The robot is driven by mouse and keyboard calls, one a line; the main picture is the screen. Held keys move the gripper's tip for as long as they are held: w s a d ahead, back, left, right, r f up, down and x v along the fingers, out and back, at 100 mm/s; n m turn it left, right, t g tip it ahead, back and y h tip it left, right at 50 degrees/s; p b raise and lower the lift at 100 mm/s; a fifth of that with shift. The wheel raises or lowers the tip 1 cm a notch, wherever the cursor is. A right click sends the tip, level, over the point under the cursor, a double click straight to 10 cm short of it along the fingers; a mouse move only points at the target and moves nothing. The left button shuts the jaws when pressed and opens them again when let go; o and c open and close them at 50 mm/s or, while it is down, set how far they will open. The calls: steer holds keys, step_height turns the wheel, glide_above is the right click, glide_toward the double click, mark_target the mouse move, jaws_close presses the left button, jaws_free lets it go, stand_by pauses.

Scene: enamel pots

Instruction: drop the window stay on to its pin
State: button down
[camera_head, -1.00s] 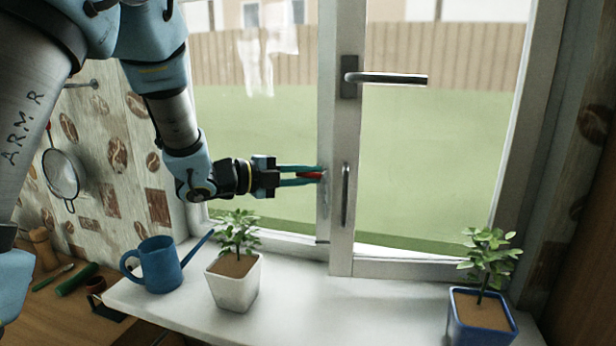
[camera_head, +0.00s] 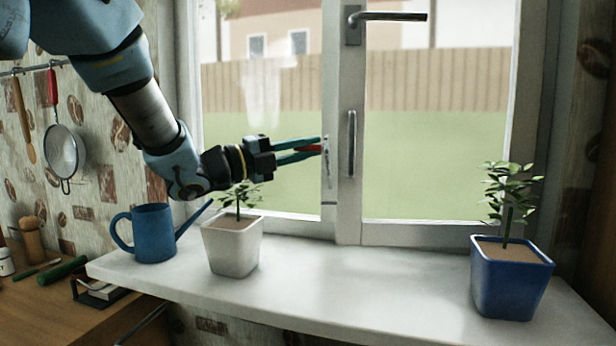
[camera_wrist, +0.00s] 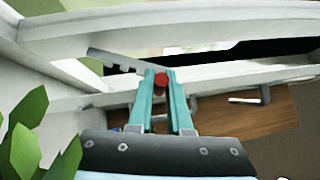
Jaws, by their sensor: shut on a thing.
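My gripper (camera_head: 312,148) has teal fingers, shut on a small red grip (camera_head: 306,150) beside the middle window post. The red grip also shows between the fingertips in the wrist view (camera_wrist: 160,79). A notched grey metal bar, apparently the window stay (camera_wrist: 115,61), slants to the left of the fingertips. In the head view a small grey metal piece (camera_head: 327,157) shows against the window post, just past the fingertips. I cannot make out the pin or whether the stay touches it; the fingers hide part of the bar.
A white pot with a plant (camera_head: 232,246) stands on the sill (camera_head: 350,283) below my gripper, its leaves close to my wrist. A blue watering can (camera_head: 154,235) is to its left. A blue pot (camera_head: 511,280) stands at the right. The middle of the sill is clear.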

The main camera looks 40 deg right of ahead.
steer(key=shift+m+g+h, duration=0.3)
steer(key=shift+m+h, duration=0.1)
steer(key=shift+m, duration=0.2)
steer(key=f+b, duration=0.1)
steer(key=b, duration=0.2)
steer(key=s+a+f+b, duration=0.1)
steer(key=b, duration=0.2)
steer(key=a+f+b, duration=0.1)
steer(key=b, duration=0.3)
steer(key=shift+s+a+f, duration=0.2)
steer(key=shift+s, duration=0.05)
steer(key=c, duration=0.9)
jaws_free()
steer(key=shift+o, duration=0.2)
steer(key=shift+a, duration=0.1)
steer(key=b+v, duration=0.1)
steer(key=v, duration=0.9)
steer(key=shift+a+f+b, duration=0.1)
steer(key=shift+a+b, duration=0.25)
steer(key=shift+b, duration=0.05)
